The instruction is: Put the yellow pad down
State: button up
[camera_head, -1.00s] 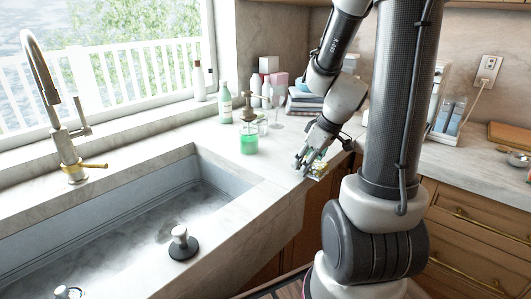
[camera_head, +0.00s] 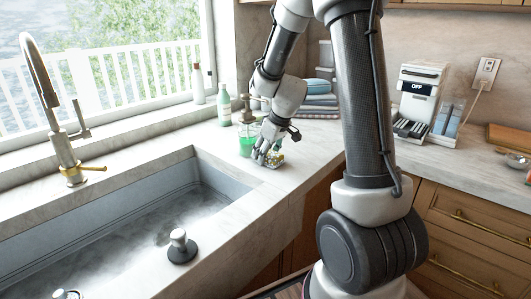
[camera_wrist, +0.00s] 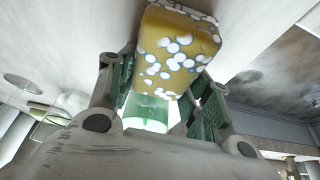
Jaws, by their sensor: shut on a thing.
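The yellow pad (camera_wrist: 178,48) has white round spots and shows large in the wrist view, between the fingers of my gripper (camera_wrist: 165,85). My gripper is shut on it. I cannot tell whether the pad touches the counter.
A soap bottle with green liquid (camera_head: 246,146) stands just left of my gripper. A pale green bottle (camera_head: 224,105) stands behind it. Folded cloths (camera_head: 318,100) lie at the back. The sink (camera_head: 150,225) is at left. Bare counter (camera_head: 318,142) lies to the right.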

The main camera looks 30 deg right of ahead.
jog(key=shift+s+f, duration=0.1)
jog(key=shift+f, duration=0.15)
jog(key=o, duration=1)
jog(key=shift+f, duration=0.2)
jog(key=shift+r, duration=0.1)
